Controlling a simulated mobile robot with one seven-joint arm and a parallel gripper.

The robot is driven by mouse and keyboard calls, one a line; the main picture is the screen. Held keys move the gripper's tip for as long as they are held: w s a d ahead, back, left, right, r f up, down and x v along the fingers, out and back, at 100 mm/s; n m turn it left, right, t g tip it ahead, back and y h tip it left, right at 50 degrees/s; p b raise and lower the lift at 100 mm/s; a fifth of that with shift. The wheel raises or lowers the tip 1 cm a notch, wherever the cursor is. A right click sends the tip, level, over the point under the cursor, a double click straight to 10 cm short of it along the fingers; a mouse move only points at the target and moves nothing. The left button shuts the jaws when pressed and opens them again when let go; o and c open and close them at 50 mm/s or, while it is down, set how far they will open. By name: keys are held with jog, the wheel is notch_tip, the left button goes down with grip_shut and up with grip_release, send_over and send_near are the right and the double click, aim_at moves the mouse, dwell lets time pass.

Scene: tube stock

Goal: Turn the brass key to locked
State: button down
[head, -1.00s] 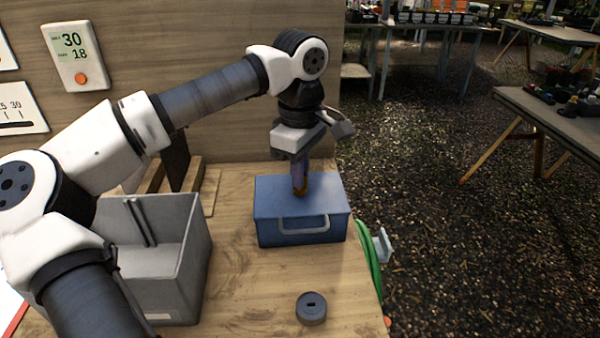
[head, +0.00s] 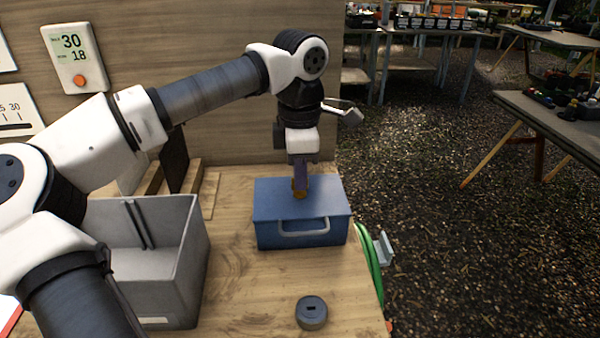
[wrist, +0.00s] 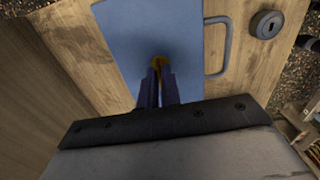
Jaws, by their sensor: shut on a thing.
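The brass key (head: 300,194) stands at the top of the blue box (head: 270,200), a small brass patch at my fingertips. It also shows in the wrist view (wrist: 158,60), and most of it is hidden by the fingers. My gripper (head: 300,187) points down over the box and is shut on the key. In the wrist view, my gripper (wrist: 160,76) has both fingers close together around the key. The keyhole under the key is hidden, and I cannot tell which position is locked.
A dark round piece with a slot (head: 312,312) lies on the wooden bench (head: 250,300) in front of the box. A grey open bin (head: 190,270) stands to the left. A green hose (head: 372,270) hangs at the bench's right edge. A wooden panel rises behind.

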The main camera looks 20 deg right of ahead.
dwell(0.4)
jog(key=c, duration=1.6)
grip_release()
jog(key=shift+r, duration=0.1)
notch_tip(320, 180, up, 14)
jog(key=shift+f, duration=0.25)
